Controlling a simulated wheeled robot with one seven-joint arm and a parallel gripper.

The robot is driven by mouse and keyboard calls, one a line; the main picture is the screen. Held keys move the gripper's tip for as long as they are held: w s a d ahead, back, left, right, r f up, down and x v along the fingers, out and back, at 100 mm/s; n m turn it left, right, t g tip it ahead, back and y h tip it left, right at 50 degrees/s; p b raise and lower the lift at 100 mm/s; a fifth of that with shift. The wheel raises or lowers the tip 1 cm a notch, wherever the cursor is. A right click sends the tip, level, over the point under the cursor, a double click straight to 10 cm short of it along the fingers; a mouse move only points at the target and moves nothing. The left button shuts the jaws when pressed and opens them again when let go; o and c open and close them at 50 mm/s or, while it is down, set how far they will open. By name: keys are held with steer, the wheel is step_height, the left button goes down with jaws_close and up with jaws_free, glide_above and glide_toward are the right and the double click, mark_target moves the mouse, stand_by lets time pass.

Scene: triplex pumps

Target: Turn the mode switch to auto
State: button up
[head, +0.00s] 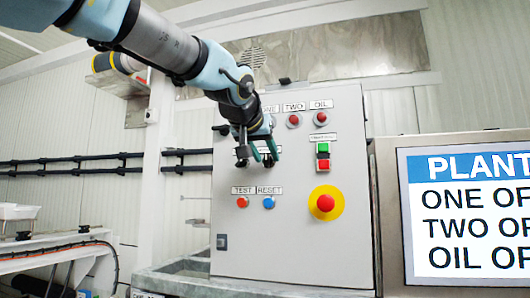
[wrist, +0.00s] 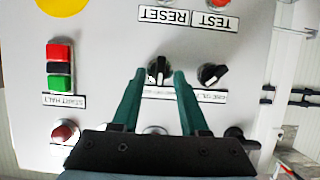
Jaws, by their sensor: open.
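My gripper (head: 264,156) is in front of the grey control panel (head: 290,235) in the head view and hides part of its switch row. In the wrist view, where the panel appears upside down, the two green fingers of my gripper (wrist: 157,75) are open. A black rotary switch with a white pointer mark (wrist: 158,70) shows between the fingertips, nearer the left one. I cannot tell whether a finger touches it. Its label is partly covered and too small to read surely as the mode switch. A second black rotary switch (wrist: 213,74) sits just right of the right finger.
A screen (head: 468,210) stands at the right.

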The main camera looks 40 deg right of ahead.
jaws_close()
stand_by(0.3)
stand_by(0.3)
